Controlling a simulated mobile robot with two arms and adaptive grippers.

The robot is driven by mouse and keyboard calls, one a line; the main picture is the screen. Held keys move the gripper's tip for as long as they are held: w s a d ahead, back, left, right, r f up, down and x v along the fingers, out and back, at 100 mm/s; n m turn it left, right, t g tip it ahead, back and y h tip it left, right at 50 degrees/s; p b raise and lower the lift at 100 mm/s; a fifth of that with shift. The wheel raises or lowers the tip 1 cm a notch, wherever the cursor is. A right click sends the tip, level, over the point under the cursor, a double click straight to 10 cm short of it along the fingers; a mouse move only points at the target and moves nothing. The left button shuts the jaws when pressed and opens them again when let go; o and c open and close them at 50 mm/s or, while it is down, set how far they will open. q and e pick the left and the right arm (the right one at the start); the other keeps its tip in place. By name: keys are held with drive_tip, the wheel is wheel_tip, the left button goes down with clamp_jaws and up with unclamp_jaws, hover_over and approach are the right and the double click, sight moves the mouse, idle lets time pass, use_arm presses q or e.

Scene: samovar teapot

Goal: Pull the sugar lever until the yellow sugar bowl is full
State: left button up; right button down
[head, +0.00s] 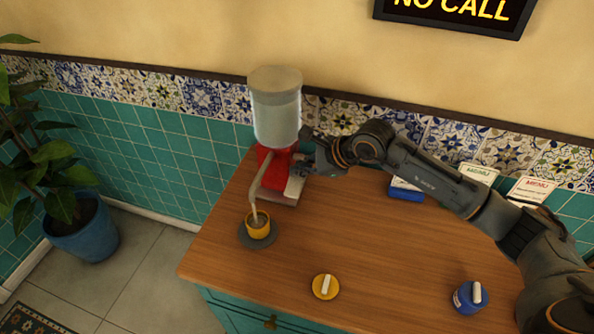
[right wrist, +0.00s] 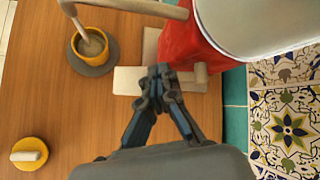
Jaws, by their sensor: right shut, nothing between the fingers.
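The sugar dispenser has a clear jar (head: 276,118) on a red body (head: 268,158), near the wall. Its pale curved spout (head: 258,178) ends over the yellow sugar bowl (head: 258,229), which stands on a grey disc (head: 243,238). In the right wrist view the bowl (right wrist: 76,50) holds greyish-white contents; the exact level is hard to tell. A pale lever-like bar (right wrist: 130,80) lies by the red body (right wrist: 190,45). My right gripper (right wrist: 160,70) is shut and empty, its tips over this bar; I cannot tell whether they touch it. My left gripper is out of view.
A yellow lid (head: 325,287) with a white handle lies at the counter's front. A blue container (head: 469,297) stands at right. Menu cards (head: 478,174) stand along the wall. The middle of the wooden counter (head: 385,245) is clear.

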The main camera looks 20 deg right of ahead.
drive_tip(key=shift+f, duration=0.35)
drive_tip(key=shift+r, duration=0.1)
idle(0.3)
drive_tip(key=shift+w+r+p, duration=0.1)
drive_tip(key=shift+r+p, duration=0.35)
drive_tip(key=shift+r, duration=1.35)
wheel_tip(320, 180, up, 5)
drive_tip(key=shift+w+d+r+p, duration=0.1)
drive_tip(key=shift+w+d+p, duration=0.05)
drive_tip(key=shift+p, duration=0.9)
